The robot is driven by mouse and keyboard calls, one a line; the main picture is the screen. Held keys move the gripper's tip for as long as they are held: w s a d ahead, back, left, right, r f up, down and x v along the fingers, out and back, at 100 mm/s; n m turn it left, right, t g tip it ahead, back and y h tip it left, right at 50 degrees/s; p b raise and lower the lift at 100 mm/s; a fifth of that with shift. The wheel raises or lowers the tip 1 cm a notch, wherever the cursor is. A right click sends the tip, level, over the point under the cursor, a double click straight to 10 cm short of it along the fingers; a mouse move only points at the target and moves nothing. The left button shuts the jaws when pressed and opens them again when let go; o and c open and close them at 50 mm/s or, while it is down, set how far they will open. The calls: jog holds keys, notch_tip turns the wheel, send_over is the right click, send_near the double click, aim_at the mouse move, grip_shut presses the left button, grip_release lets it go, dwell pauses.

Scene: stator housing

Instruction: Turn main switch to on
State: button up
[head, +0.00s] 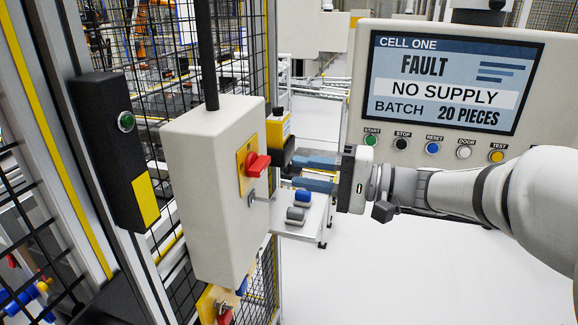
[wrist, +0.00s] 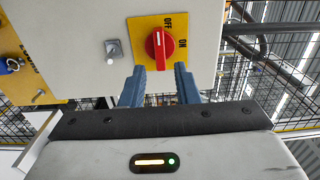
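The main switch is a red rotary knob (head: 257,165) on a yellow plate (head: 242,158), on the front of a pale grey box (head: 205,150). In the wrist view, the red knob (wrist: 159,43) has its white mark pointing up the picture, nearer the OFF label than the ON label at right. My gripper (head: 293,170) is open and empty, in front of the box and pointing at it. In the wrist view, my gripper's fingers (wrist: 159,72) are spread, one left and one right just below the knob. They appear apart from it.
A metal hasp (wrist: 113,51) sits beside the plate. A black unit with a green button (head: 126,122) stands left of the box. A panel screen (head: 450,82) reads FAULT, NO SUPPLY, above a row of buttons. A tray (head: 303,222) with blue and grey cylinders lies below my gripper.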

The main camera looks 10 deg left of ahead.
aim_at(266, 167)
jog(key=shift+w+a+r+p, duration=0.1)
jog(key=shift+a+p, duration=0.5)
jog(key=shift+a, duration=0.8)
jog(key=shift+w+a+p, duration=0.1)
jog(key=shift+a+p, duration=0.5)
jog(key=shift+a, duration=0.9)
jog(key=shift+f+b, duration=0.2)
jog(key=shift+b, duration=0.1)
jog(key=shift+a+b, duration=0.15)
jog(key=shift+b, duration=0.15)
jog(key=shift+r, duration=0.1)
